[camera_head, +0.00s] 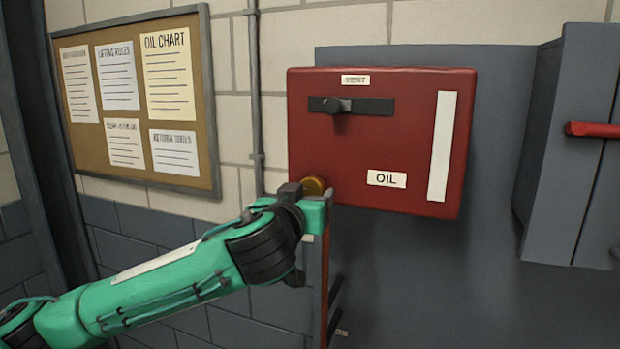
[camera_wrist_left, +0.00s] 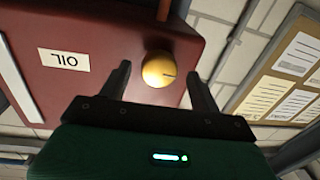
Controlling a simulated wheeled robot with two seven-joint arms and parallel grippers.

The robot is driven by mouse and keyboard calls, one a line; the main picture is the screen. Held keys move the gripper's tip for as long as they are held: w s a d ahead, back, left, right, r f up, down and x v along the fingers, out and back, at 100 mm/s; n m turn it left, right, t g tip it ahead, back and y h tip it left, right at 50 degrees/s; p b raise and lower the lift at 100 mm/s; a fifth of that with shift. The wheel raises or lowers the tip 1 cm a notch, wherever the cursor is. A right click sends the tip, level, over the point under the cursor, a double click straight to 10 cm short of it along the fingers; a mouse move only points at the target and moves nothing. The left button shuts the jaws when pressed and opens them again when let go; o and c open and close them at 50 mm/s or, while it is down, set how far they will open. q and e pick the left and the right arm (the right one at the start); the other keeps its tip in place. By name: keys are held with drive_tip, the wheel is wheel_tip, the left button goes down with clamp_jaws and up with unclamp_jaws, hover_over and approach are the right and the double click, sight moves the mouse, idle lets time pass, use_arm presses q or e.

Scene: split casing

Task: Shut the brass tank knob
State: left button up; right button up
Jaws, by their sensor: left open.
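The brass tank knob (camera_head: 314,185) sits at the lower left of the red oil tank (camera_head: 380,140), mostly behind my left gripper in the head view. In the left wrist view the round knob (camera_wrist_left: 158,69) shows a short dark line on its face. My left gripper (camera_head: 318,198) is open, and its two fingers (camera_wrist_left: 160,80) stand on either side of the knob in the wrist view, apart from it. Whether the fingertips reach as far as the knob I cannot tell. My right gripper is not in view.
The tank carries a slider (camera_head: 350,106) under a VENT label, an OIL label (camera_head: 387,179) and a white strip (camera_head: 442,146). A pipe (camera_head: 255,90) and a notice board (camera_head: 135,105) are on the left. A grey cabinet with a red handle (camera_head: 594,130) is at right.

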use_arm(q)
drive_tip(key=shift+p+x, duration=0.35)
drive_tip(key=shift+x, duration=0.8)
drive_tip(key=c, duration=1)
drive_tip(key=shift+o, duration=0.2)
drive_tip(key=shift+f, duration=0.1)
